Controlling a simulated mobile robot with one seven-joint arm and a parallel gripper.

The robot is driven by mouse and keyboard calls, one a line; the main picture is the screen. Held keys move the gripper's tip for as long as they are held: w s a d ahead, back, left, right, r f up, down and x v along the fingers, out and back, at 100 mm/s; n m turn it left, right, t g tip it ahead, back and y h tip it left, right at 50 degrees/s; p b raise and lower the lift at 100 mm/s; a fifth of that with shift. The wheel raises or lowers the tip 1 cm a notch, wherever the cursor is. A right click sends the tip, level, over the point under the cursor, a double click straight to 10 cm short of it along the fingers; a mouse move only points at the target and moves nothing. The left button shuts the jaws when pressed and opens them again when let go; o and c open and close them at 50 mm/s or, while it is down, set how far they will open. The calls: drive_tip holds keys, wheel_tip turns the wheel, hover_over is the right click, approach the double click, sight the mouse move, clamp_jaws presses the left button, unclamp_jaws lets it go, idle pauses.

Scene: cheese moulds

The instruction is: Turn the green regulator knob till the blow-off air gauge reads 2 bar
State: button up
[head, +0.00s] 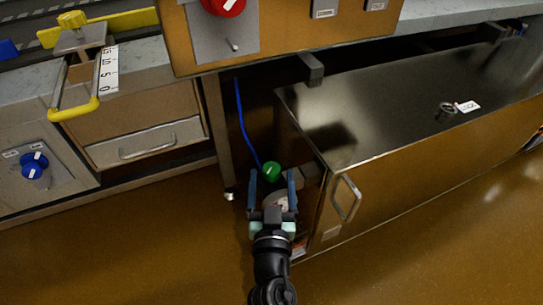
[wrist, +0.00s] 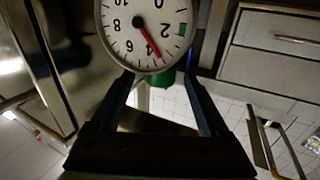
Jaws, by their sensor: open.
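The green regulator knob (head: 271,169) sits low in the gap left of the steel cabinet. It also shows in the wrist view (wrist: 163,79), partly hidden behind the gauge. The white blow-off air gauge (wrist: 125,42) is at the top of the wrist view, cut by the frame edge and appearing upside down. A green mark lies by the 2. My gripper (head: 271,181) is open, its fingers on either side of the knob in the picture; contact cannot be told.
The steel cabinet (head: 400,110) with a handle stands close on the right. A blue hose (head: 243,125) runs down behind the knob. A drawer unit (head: 150,145) and a panel with a blue knob (head: 34,165) are at left. The brown floor (head: 140,260) in front is clear.

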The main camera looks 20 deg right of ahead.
sight(272, 164)
drive_tip(key=shift+x, duration=3.05)
clamp_jaws()
